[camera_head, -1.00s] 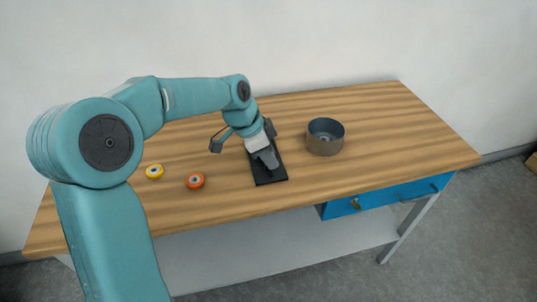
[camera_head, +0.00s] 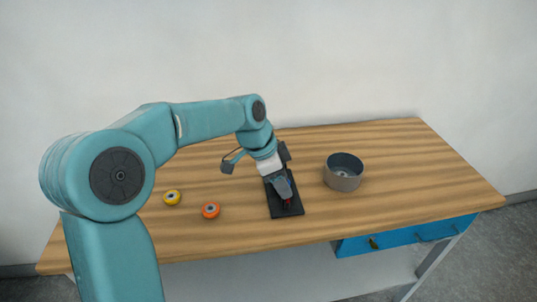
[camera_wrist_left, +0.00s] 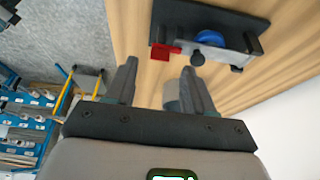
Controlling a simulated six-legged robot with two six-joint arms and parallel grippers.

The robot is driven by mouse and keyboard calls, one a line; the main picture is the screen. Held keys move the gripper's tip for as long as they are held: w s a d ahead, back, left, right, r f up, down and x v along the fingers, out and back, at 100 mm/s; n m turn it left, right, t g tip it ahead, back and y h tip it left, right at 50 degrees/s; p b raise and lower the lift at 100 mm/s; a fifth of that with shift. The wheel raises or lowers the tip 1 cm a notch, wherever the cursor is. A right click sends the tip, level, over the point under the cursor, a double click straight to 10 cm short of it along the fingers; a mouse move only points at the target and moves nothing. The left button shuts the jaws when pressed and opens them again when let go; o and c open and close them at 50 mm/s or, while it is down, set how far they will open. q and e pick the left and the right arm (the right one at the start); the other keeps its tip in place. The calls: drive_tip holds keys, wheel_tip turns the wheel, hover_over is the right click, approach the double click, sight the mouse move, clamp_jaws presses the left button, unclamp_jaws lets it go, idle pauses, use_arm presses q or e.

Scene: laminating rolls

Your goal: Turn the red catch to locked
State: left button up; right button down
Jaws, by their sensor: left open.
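The red catch (camera_wrist_left: 165,52) shows in the wrist view at the left end of a grey metal holder (camera_wrist_left: 222,47) with a blue disc (camera_wrist_left: 210,37). The holder sits on a dark base plate (camera_wrist_left: 240,18). In the head view a little red (camera_head: 288,204) shows by the fingertips, above the black plate (camera_head: 287,212). My left gripper (camera_wrist_left: 159,68) is open, with its fingertips close to the catch and apart from it in the wrist view. In the head view the left gripper (camera_head: 284,191) hides most of the holder. My right gripper is not in view.
A metal pot (camera_head: 343,178) stands right of the plate. A yellow roll (camera_head: 172,198) and an orange roll (camera_head: 211,211) lie to the left on the wooden table (camera_head: 420,165). A blue drawer (camera_head: 405,238) is under the front edge. The table's right side is clear.

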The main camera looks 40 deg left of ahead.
use_arm(q)
drive_tip(key=v, duration=1.3)
drive_tip(key=shift+p, duration=0.45)
drive_tip(key=shift+a, duration=0.1)
